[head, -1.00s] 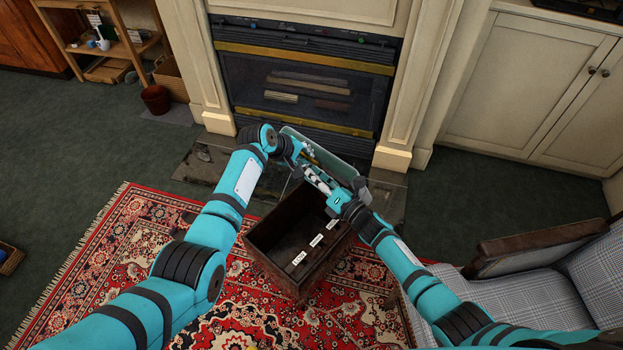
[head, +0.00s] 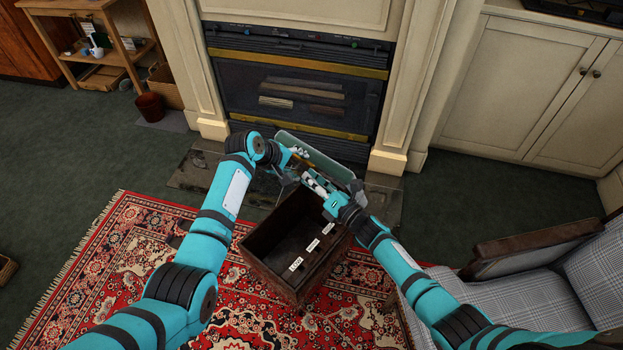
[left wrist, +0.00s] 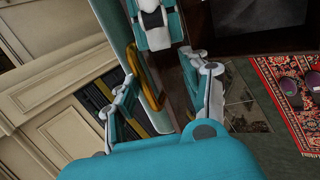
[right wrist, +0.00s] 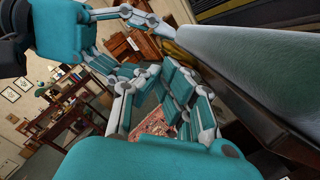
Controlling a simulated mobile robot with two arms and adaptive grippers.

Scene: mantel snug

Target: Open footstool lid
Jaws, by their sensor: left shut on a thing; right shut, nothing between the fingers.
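The footstool (head: 272,277) is a dark brown wooden box on the rug, with its inside exposed and several white labels along an inner wall. Its padded grey-green lid (head: 342,172) stands raised at the hearth side and tilts back. It also shows in the left wrist view (left wrist: 134,30) and, close up, in the right wrist view (right wrist: 240,75). My left gripper (head: 288,167) is shut on the lid near its left end; my arm partly hides the contact. My right gripper (head: 312,182) is shut and empty, above the box and in front of the lid.
The fireplace (head: 300,85) with its stone hearth stands close behind the lid. A checked armchair (head: 535,275) is at the right. The patterned rug (head: 140,245) lies under the box. Green carpet is free at the left.

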